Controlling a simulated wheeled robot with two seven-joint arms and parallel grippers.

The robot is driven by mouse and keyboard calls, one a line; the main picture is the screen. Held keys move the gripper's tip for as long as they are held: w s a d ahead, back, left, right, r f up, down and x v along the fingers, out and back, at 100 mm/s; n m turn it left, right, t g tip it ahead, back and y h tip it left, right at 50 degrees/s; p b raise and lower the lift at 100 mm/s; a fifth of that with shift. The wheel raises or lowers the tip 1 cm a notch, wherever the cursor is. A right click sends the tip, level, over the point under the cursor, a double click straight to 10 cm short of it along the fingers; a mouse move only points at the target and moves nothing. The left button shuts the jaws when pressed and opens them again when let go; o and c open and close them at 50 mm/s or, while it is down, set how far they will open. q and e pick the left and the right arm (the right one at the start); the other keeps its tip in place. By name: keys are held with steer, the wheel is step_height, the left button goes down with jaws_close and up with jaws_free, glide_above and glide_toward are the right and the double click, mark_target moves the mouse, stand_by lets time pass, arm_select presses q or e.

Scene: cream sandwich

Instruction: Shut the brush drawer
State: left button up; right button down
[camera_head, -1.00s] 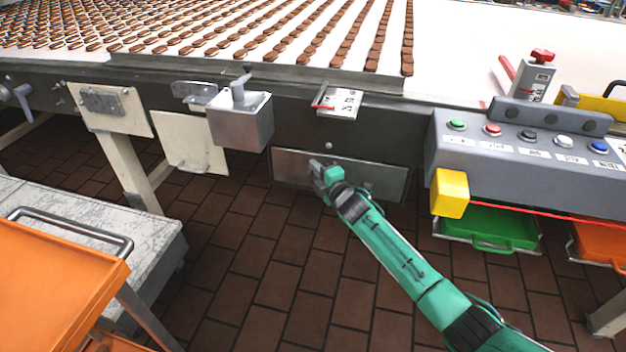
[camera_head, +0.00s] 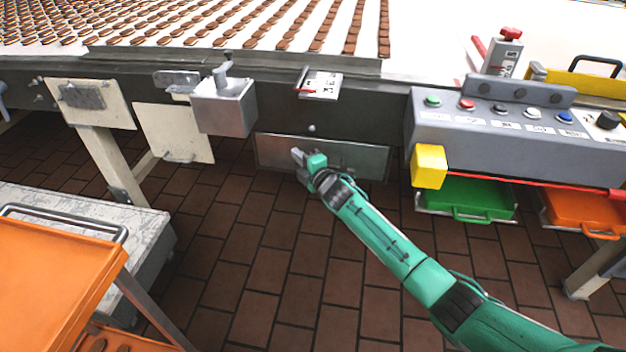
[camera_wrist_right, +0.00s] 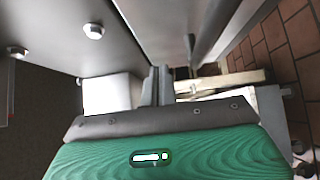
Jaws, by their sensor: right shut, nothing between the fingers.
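A flat steel drawer front (camera_head: 360,160), which looks like the brush drawer, sits in the dark side of the conveyor below a small round knob. It looks nearly flush, but I cannot tell whether a gap remains. My right gripper (camera_head: 298,155) is in front of its left half, shut and empty. In the right wrist view its fingertips (camera_wrist_right: 155,85) are close beside a grey metal surface. I cannot tell whether they touch it. The gripper hides part of the drawer front's lower edge. My left gripper is not in view.
A steel box (camera_head: 224,108) juts out to the left of the drawer front. A grey button panel (camera_head: 500,150) with a yellow block (camera_head: 429,166) and a green tray (camera_head: 466,198) are at the right. An orange tray (camera_head: 50,285) stands at lower left. Brick floor is clear between.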

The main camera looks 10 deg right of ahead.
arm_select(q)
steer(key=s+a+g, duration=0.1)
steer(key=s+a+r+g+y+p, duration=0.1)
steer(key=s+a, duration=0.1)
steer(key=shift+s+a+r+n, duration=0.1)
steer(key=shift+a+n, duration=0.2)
arm_select(e)
steer(key=v, duration=1)
steer(key=shift+s+a+f, duration=0.15)
steer(key=shift+s+a, duration=0.05)
steer(key=shift+s, duration=0.3)
